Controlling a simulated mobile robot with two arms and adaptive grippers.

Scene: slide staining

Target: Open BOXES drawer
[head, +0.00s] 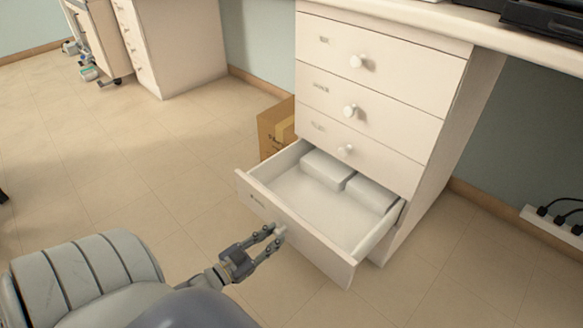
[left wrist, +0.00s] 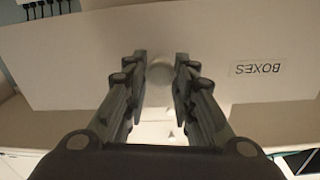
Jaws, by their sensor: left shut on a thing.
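My right gripper is in neither view.
Three shut drawers with round knobs (head: 357,61) are above, under a worktop (head: 420,14). A cardboard box (head: 270,128) stands on the floor left of the cabinet. A power strip (head: 550,224) is at the right wall. The floor left of the drawer is clear.

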